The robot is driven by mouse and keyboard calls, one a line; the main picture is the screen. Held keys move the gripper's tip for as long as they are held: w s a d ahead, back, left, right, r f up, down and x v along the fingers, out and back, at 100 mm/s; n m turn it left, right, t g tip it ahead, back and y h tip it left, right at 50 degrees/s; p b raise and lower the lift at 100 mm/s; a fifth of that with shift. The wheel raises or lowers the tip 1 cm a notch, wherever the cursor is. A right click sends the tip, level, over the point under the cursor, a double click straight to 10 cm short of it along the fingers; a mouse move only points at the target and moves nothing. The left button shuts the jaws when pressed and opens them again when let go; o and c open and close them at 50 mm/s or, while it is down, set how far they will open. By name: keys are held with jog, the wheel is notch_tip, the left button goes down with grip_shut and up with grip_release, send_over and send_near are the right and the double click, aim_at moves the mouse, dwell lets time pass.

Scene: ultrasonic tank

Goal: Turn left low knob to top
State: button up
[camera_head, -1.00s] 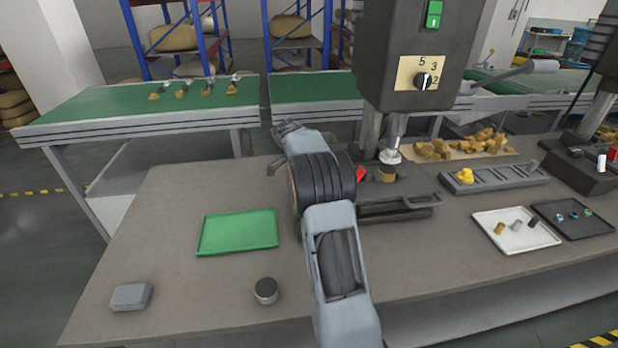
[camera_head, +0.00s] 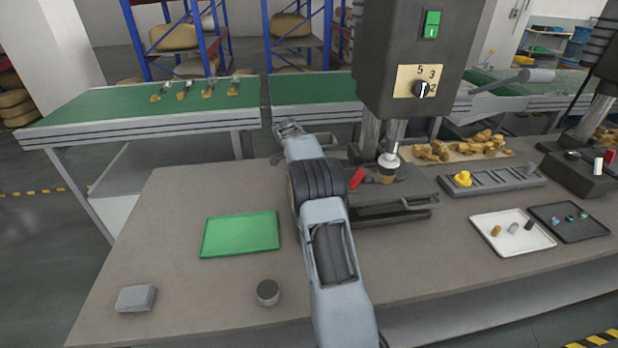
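A black round knob (camera_head: 422,89) with a white pointer mark sits on a yellowish dial plate (camera_head: 405,76) on the front of the dark machine head (camera_head: 385,45). The numbers 5, 3 and 2 show around it. It is the only dial knob I can make out clearly; no separate lower left knob is clear. My arm rises from the bottom middle. Its far end, seemingly my gripper (camera_head: 289,129), is over the table's back edge, left of and below the knob and well apart from it. The fingers are too small to tell whether they are open.
A red handle-like part (camera_head: 356,179) shows close to the right of my arm, by the machine's base. A green tray (camera_head: 240,233), grey block (camera_head: 136,298) and dark round piece (camera_head: 267,292) lie on the table (camera_head: 180,200). Green conveyors (camera_head: 130,108) run behind.

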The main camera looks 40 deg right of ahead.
dwell(0.4)
jog(key=o, duration=0.9)
jog(key=p+v, duration=0.3)
jog(key=v, duration=1.1)
jog(key=shift+p, duration=0.3)
jog(key=shift+f, duration=0.1)
